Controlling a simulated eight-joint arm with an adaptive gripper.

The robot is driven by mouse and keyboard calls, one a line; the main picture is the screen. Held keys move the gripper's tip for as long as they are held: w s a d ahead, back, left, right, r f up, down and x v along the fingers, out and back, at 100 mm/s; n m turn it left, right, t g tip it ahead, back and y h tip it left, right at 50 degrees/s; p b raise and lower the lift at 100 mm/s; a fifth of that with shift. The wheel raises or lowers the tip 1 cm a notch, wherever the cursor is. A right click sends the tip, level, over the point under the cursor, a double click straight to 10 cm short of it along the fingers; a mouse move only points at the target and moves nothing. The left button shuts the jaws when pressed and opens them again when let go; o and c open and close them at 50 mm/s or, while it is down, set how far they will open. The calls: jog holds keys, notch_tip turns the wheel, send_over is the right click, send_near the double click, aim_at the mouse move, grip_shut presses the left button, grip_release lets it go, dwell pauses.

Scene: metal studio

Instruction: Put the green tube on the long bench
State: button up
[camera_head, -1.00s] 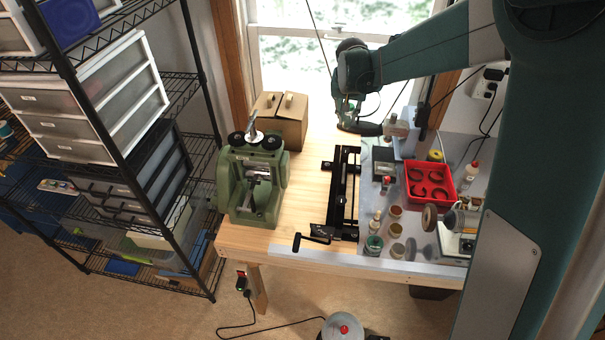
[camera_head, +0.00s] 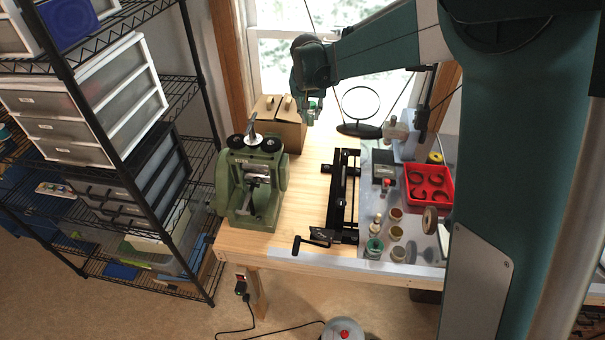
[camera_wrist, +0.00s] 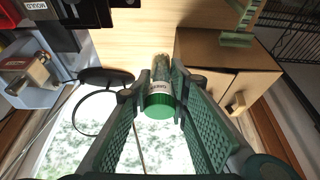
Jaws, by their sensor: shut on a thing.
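The green tube (camera_wrist: 160,103) is clear-sided with a green cap and a white label. It sits between the fingers of my gripper (camera_wrist: 158,92), which is shut on it, cap end towards the wrist camera. In the head view my gripper (camera_head: 310,108) is at the far side of the long bench (camera_head: 312,185), just right of the cardboard box, and the tube is hard to make out there. The bench has a light wooden top, which also shows beyond the tube in the wrist view. I cannot tell the tube's height above it.
The cardboard box (camera_head: 291,132) and a green rolling machine (camera_head: 252,185) stand on the bench's left. A black rail device (camera_head: 343,195) lies mid-bench. Bare wood shows between machine and rail.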

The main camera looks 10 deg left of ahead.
jog(key=shift+f, duration=0.1)
notch_tip(320, 180, down, 14)
jog(key=shift+r, duration=0.1)
dwell(0.4)
jog(key=shift+f, duration=2)
jog(key=shift+f, duration=0.1)
jog(key=o, duration=0.5)
jog(key=shift+c, duration=0.2)
jog(key=shift+o, duration=0.7)
